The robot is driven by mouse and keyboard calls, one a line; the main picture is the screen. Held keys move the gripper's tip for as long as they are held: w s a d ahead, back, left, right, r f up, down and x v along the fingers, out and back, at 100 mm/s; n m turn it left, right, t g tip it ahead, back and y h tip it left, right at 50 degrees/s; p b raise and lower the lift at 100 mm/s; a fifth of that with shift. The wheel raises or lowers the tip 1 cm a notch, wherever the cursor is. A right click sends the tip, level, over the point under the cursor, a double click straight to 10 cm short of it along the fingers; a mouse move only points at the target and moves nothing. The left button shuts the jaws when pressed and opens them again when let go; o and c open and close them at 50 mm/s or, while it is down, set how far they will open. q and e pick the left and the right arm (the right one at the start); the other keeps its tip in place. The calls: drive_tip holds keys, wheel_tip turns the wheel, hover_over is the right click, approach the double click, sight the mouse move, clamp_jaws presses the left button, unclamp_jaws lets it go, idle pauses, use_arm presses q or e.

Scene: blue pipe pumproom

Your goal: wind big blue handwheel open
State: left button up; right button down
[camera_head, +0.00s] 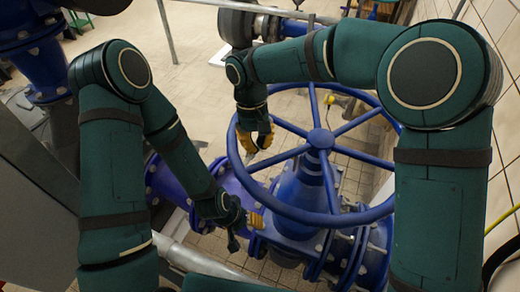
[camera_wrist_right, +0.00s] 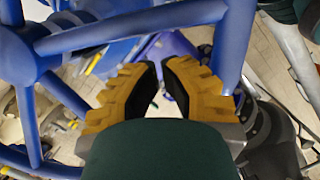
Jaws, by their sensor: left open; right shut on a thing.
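The big blue handwheel (camera_head: 320,218) lies roughly level on top of a blue valve (camera_head: 294,205), with a round rim and several spokes meeting at a hub (camera_head: 321,139). My right gripper (camera_head: 257,148) comes down from above at the wheel's left side. It is shut on the handwheel. In the right wrist view its yellow fingers (camera_wrist_right: 164,72) sit close to a spoke (camera_wrist_right: 130,29) and the rim (camera_wrist_right: 232,42); which of these lies between them is hard to tell. My left gripper (camera_head: 250,221) is open, low beside the rim's lower left, apart from my right one.
Blue flanged pipe (camera_head: 170,180) runs into the valve from the left. A grey cabinet (camera_head: 35,160) stands at the left. A tiled wall (camera_head: 505,150) with a yellow pipe (camera_head: 503,219) closes off the right.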

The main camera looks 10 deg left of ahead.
drive_tip(key=shift+s+d+f, duration=0.25)
drive_tip(key=shift+s+d, duration=0.2)
drive_tip(key=shift+s, duration=0.15)
drive_tip(key=shift+s+d+n, duration=0.35)
drive_tip(key=shift+s+n, duration=0.05)
drive_tip(key=shift+s, duration=0.15)
drive_tip(key=shift+s+d+n, duration=0.3)
drive_tip(key=shift+s+n, duration=0.1)
drive_tip(key=shift+s, duration=0.15)
